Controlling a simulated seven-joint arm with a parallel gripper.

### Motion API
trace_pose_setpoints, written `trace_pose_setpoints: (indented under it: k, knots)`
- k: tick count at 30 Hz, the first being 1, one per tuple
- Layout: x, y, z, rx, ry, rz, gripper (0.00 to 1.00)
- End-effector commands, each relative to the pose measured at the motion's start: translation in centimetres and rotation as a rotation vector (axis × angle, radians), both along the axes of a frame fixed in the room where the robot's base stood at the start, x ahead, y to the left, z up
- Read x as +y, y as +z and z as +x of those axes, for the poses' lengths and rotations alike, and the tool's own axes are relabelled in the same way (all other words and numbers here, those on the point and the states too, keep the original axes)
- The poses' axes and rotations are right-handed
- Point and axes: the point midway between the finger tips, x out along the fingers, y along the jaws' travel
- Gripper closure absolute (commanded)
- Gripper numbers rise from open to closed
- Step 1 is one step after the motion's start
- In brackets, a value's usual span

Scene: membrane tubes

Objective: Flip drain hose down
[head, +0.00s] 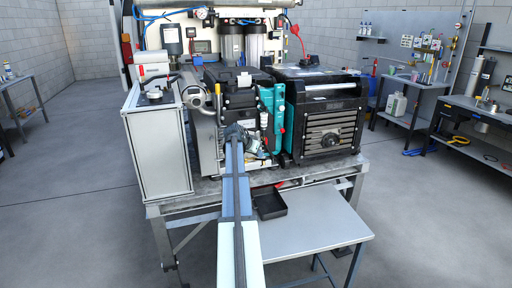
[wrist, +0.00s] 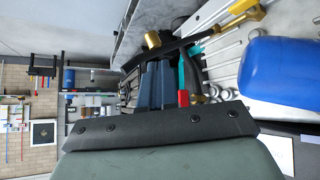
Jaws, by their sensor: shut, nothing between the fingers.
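My gripper (head: 236,131) is at the end of the arm in the head view, close in front of the machinery between the black engine unit (head: 238,90) and the teal panel (head: 280,108). In the wrist view, its blue-grey fingers (wrist: 155,84) are together with nothing visible between them. A black tube-like part (wrist: 172,50) crosses just beyond the fingertips, with a brass piece (wrist: 152,40) beside it. I cannot tell whether this is the drain hose, or whether the fingers touch it. My arm hides part of the area in the head view.
A blue cylinder (wrist: 280,68) is close on the right of the wrist view, near a yellow fitting (wrist: 243,7). A black generator (head: 322,115) stands right of my gripper, a grey cabinet (head: 160,150) left. A black tray (head: 270,206) sits below. The floor around is open.

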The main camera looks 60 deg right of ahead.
Motion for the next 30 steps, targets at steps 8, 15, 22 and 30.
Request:
trace_pose_setpoints:
  k: [8, 15, 22, 30]
  knots:
    - [2.1, -3.8, -2.0, -0.182, 0.001, -0.180, 1.00]
    - [2.5, -6.5, -2.5, -0.306, 0.001, -0.305, 1.00]
    - [2.6, -8.4, -2.6, -0.306, 0.000, -0.306, 1.00]
    - [2.6, -10.0, -2.6, -0.307, 0.000, -0.305, 1.00]
